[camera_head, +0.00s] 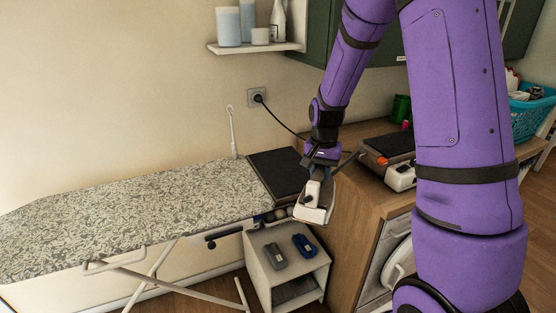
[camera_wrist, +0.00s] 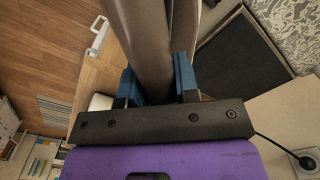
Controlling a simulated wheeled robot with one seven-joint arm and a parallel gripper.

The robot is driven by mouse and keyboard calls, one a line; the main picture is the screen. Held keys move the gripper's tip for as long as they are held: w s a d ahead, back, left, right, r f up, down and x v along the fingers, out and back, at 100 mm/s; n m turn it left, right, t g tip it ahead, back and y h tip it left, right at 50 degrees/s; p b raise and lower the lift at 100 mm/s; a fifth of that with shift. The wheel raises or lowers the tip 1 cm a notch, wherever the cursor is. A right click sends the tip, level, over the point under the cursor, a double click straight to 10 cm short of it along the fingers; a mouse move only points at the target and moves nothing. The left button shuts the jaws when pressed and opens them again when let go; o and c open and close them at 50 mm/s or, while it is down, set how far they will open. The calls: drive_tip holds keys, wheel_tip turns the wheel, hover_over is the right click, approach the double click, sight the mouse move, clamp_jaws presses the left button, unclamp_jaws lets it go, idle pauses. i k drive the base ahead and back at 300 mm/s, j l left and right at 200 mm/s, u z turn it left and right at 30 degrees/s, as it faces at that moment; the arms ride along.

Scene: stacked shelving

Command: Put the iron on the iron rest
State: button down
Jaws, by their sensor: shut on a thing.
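My gripper (camera_head: 321,172) is shut on the iron (camera_head: 314,207) and holds it up in the air, to the right of the ironing board's end. The iron has a white body and a dark sole. In the wrist view my blue fingers (camera_wrist: 157,82) grip its grey handle (camera_wrist: 150,35) from both sides. The iron rest, a dark flat plate (camera_head: 280,174), is at the right end of the ironing board, just left of the iron and apart from it. It also shows in the wrist view (camera_wrist: 243,58) and looks empty. The far side of the iron is hidden.
The patterned ironing board (camera_head: 130,215) extends left. A small white shelf unit (camera_head: 262,270) with a grey and a blue item on top stands below. A wooden counter (camera_head: 345,182) with a dark-topped appliance (camera_head: 390,148) is at right. A black cord runs to a wall socket (camera_head: 257,97).

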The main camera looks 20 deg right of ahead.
sight(286, 168)
drive_tip(key=i+l, duration=0.15)
drive_tip(key=i, duration=0.3)
drive_tip(key=i+l, duration=0.1)
drive_tip(key=i, duration=0.4)
